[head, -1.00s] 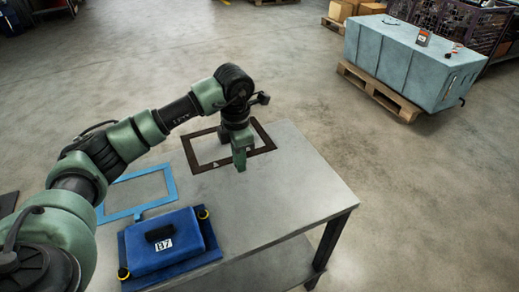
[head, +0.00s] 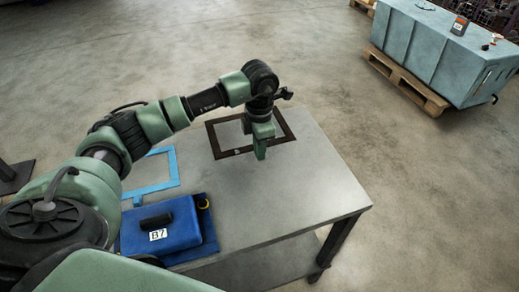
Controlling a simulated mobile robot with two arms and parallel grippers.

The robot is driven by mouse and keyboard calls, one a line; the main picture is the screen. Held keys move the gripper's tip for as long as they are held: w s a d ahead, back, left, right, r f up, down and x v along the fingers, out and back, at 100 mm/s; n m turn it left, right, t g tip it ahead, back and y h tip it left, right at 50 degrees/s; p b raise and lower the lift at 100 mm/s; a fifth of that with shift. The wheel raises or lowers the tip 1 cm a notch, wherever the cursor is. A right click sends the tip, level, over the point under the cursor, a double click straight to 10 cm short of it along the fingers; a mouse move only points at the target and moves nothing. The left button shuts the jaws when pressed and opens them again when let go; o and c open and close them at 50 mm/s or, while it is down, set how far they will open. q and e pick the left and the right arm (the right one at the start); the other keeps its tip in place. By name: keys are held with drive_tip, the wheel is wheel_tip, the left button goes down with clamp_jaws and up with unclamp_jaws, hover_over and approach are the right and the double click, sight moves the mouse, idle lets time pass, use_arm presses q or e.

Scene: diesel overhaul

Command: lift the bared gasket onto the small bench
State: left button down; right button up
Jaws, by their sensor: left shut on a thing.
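The gasket, a thin dark brown rectangular frame (head: 223,139), is at the far edge of the grey-topped bench (head: 285,195). A small pale mark shows on its near side. My left gripper (head: 260,155) points down at the gasket's near right side and is shut on it; the jaws hide the part they grip. I cannot tell whether the gasket rests on the top or hangs slightly above it. My right gripper is out of view.
A blue frame shape (head: 165,186) lies on the bench's left, partly behind my arm. A blue case marked B7 (head: 180,232) sits at the front left. The right part of the top is clear. A pale blue crate (head: 425,50) stands on a pallet (head: 405,82) beyond open floor.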

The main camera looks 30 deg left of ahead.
sight(260, 171)
use_arm(q)
drive_tip(key=shift+w+f, duration=0.25)
drive_tip(key=shift+f, duration=0.5)
drive_tip(key=shift+f+b, duration=1.9)
drive_tip(key=shift+f, duration=0.8)
drive_tip(key=shift+s, duration=0.1)
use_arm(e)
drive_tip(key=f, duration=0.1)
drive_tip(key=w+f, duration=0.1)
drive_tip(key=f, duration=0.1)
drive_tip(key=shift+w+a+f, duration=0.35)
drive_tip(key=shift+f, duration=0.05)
use_arm(q)
drive_tip(key=c, duration=1.3)
unclamp_jaws()
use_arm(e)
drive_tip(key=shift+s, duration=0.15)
use_arm(q)
drive_tip(key=shift+r, duration=0.1)
